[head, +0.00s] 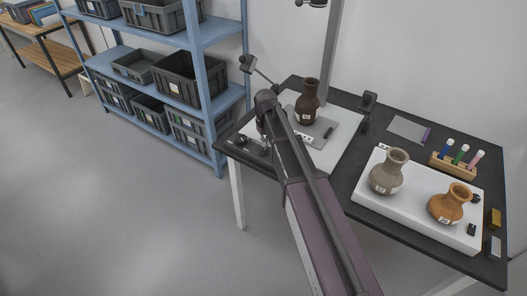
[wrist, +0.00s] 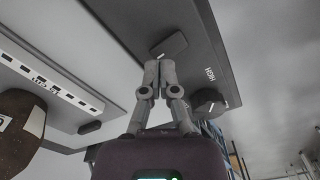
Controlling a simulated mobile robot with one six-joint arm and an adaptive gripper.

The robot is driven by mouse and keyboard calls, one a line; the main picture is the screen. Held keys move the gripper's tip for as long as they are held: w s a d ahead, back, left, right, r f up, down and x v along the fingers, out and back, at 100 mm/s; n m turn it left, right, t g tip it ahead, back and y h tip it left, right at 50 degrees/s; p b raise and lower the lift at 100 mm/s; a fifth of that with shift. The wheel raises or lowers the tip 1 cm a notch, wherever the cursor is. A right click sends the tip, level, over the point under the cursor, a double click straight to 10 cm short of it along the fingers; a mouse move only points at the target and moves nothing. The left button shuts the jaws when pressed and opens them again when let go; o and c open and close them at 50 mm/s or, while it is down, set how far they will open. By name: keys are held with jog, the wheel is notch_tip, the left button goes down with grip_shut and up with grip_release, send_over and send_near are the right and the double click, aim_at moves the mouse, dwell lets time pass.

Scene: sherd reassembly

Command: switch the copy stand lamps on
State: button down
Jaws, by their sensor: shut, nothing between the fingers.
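The copy stand has a pale baseboard (head: 343,137) with a brown vase (head: 308,103) on it. Its left lamp (head: 248,63) and right lamp (head: 369,99) flank the board; I see no clear glow from either. In the wrist view, a dark strip beside the pale board carries a flat dark rocker switch (wrist: 169,45) and a round knob (wrist: 208,102) near the label "HIGH". My gripper (wrist: 158,64) is shut and empty, its tips close to the switch; I cannot tell whether they touch. In the head view my arm partly hides my gripper (head: 265,150) at the board's front left.
A scale bar (wrist: 54,84) lies on the board. To the right, a white pad (head: 412,211) holds a grey vase (head: 389,172) and an orange vase (head: 450,204). A rack of coloured tubes (head: 454,164) stands behind. Blue shelving (head: 214,95) is close on the left.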

aim_at(265, 149)
jog(key=shift+f+b, duration=0.95)
dwell(0.8)
jog(key=shift+r, duration=0.15)
jog(key=shift+r+p, duration=3.4)
jog(key=shift+p, duration=0.15)
jog(key=s+d+r+m+p, duration=0.2)
jog(key=s+d, duration=0.4)
jog(key=s, duration=0.4)
jog(key=s+d+r+m+p, duration=0.2)
jog(key=s+d, duration=0.4)
jog(key=s, duration=0.3)
jog(key=shift+s+d+r+m, duration=0.15)
jog(key=shift+s+d+m, duration=0.1)
jog(key=shift+s+m, duration=0.15)
jog(key=shift+w, duration=0.1)
